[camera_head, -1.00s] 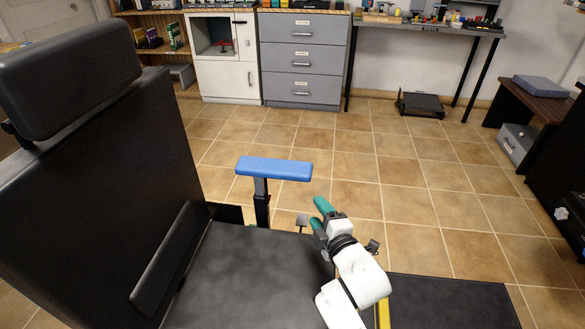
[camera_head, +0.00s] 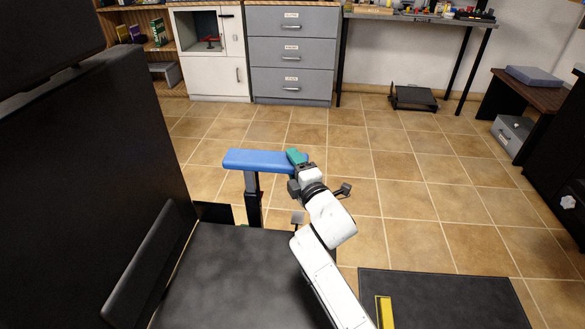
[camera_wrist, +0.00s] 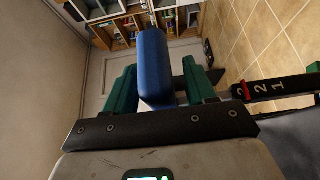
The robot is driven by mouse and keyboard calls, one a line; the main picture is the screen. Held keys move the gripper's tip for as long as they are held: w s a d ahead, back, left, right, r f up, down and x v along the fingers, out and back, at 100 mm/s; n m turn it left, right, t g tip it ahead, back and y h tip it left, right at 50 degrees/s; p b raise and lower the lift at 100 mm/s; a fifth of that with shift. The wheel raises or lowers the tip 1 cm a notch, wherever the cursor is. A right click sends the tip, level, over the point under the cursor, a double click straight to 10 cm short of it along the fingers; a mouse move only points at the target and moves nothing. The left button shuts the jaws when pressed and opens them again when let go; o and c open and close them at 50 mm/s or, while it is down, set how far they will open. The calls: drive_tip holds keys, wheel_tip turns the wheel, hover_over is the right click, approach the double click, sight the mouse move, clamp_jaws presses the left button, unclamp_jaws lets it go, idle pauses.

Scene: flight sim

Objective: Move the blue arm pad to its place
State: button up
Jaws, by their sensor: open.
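The blue arm pad (camera_head: 258,160) lies level on top of a dark post (camera_head: 253,200) beside the black chair seat. My gripper (camera_head: 298,158) is at the pad's right end in the head view. In the wrist view the blue pad (camera_wrist: 155,68) reaches in between the two green fingers of my gripper (camera_wrist: 160,88). A gap shows between the pad and each finger, so the gripper is open around its end. Below the post, a numbered dark strip with a red mark (camera_wrist: 245,91) shows at the right of the wrist view.
The chair back (camera_head: 90,170) and a dark side panel (camera_head: 145,265) stand at the left. The black seat (camera_head: 235,275) lies under my arm. Drawers (camera_head: 291,55) and a workbench (camera_head: 420,16) line the wall. The tiled floor at the right is mostly clear.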

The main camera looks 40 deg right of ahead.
drive_tip(key=shift+w+d, duration=0.15)
drive_tip(key=shift+w, duration=0.35)
drive_tip(key=shift+c, duration=0.4)
clamp_jaws()
